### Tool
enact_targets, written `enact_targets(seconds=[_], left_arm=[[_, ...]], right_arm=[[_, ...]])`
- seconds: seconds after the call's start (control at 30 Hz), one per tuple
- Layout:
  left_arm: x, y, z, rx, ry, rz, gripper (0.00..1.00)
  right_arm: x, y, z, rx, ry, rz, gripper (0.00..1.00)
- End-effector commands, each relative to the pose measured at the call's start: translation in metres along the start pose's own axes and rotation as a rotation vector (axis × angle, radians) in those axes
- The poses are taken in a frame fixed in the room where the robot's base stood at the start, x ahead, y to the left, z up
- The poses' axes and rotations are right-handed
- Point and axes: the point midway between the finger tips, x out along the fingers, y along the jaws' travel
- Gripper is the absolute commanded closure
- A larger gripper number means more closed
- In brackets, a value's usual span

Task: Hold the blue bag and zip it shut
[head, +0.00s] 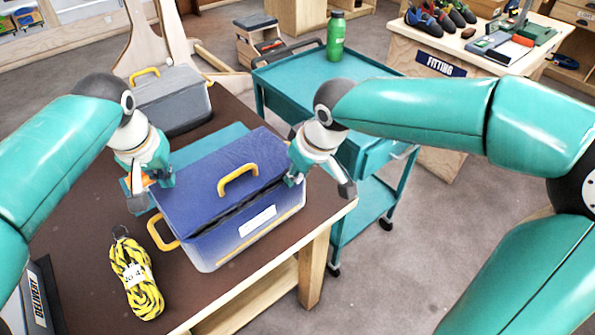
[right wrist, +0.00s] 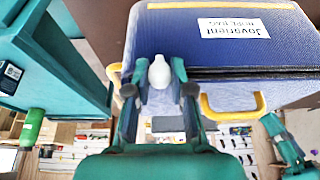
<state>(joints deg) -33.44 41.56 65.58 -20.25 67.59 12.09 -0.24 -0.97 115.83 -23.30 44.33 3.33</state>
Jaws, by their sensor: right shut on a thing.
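The blue bag (head: 215,235) stands upright on the brown table, with yellow handles and a white label. A dark gap runs along the top of its front between lid and body; it also shows in the right wrist view (right wrist: 250,45). My right gripper (head: 296,178) is shut on the bag's right end; its fingers hide what exactly they grip. In the right wrist view a small white piece shows between the fingers (right wrist: 158,95). My left gripper (head: 150,184) is at the bag's far left corner, with something orange by its fingers; whether it is shut is unclear.
A yellow and black rope coil (head: 136,280) lies left of the bag on the table (head: 195,292). A grey case (head: 172,100) stands behind. A teal cart (head: 292,75) with a green bottle (head: 335,38) is beyond the table's right edge.

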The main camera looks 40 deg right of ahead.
Motion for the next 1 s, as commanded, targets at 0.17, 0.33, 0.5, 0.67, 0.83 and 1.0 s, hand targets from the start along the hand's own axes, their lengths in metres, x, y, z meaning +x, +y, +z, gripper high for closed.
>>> enact_targets(seconds=[0.17, 0.33, 0.5, 0.67, 0.83, 1.0], left_arm=[[0.0, 0.0, 0.0, 0.0, 0.0, 0.0, 1.0], [0.002, 0.0, 0.001, 0.0, -0.001, 0.0, 1.0], [0.005, 0.0, 0.002, 0.0, 0.0, 0.0, 1.0], [0.008, 0.0, 0.003, 0.0, 0.0, 0.0, 1.0], [0.012, 0.0, 0.004, 0.0, -0.001, 0.0, 1.0], [0.015, 0.0, 0.005, 0.0, -0.001, 0.0, 1.0]], right_arm=[[0.0, 0.0, 0.0, 0.0, -0.001, 0.0, 1.0], [0.0, 0.0, 0.0, 0.0, -0.001, 0.0, 1.0], [0.0, 0.0, 0.0, 0.0, -0.001, 0.0, 1.0], [0.0, 0.0, 0.0, 0.0, -0.001, 0.0, 1.0], [0.0, 0.0, 0.0, 0.0, -0.002, 0.0, 1.0], [0.0, 0.0, 0.001, 0.0, -0.001, 0.0, 1.0]])
